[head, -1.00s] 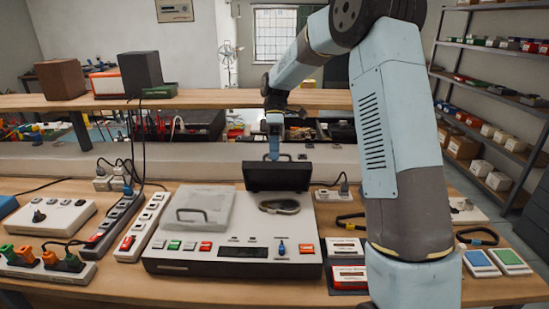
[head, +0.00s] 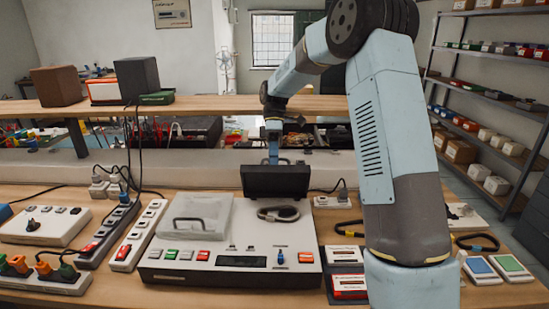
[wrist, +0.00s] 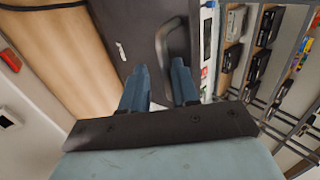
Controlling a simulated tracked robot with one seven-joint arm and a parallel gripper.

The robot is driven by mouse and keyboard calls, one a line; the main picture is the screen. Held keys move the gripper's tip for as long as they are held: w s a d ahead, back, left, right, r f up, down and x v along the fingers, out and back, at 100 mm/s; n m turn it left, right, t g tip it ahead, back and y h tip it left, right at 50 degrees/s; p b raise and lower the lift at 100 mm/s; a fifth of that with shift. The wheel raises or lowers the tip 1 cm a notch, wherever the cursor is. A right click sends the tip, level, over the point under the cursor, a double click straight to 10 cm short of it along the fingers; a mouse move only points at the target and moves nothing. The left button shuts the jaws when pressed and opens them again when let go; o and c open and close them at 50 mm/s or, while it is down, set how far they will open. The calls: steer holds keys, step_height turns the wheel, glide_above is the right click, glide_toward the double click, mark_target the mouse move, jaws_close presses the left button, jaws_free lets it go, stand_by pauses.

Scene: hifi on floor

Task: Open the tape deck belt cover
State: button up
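The white tape deck (head: 190,253) stands on the workbench. Its black belt cover (head: 275,181) is raised roughly upright at the back right, and a dark belt loop (head: 279,213) shows in front of it. In the wrist view the cover (wrist: 135,35) is a dark panel with a loop handle (wrist: 165,50). My gripper (head: 273,158) is behind the cover, its tips partly hidden. In the wrist view my two blue fingers (wrist: 160,83) are apart, close to the lower end of the handle. I see nothing clamped between them; whether they touch the handle cannot be told.
A translucent cover with a handle (head: 196,215) lies on the deck's left. Power strips (head: 135,238) and cables crowd the left side. Cassette boxes (head: 347,270) and carabiner-like loops (head: 477,242) lie to the right. A raised shelf (head: 210,104) runs behind the bench.

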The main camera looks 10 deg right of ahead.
steer(key=shift+o, duration=0.4)
steer(key=shift+a+r, duration=0.1)
steer(key=shift+r, duration=0.15)
steer(key=s+r, duration=0.1)
steer(key=r, duration=0.2)
steer(key=s+r, duration=0.2)
steer(key=r, duration=0.1)
steer(key=s+r, duration=0.2)
steer(key=shift+d+r, duration=0.4)
steer(key=s+d+r, duration=0.1)
steer(key=s+r, duration=0.2)
steer(key=s, duration=0.5)
steer(key=shift+s+d+r, duration=0.15)
steer(key=shift+s+r, duration=0.25)
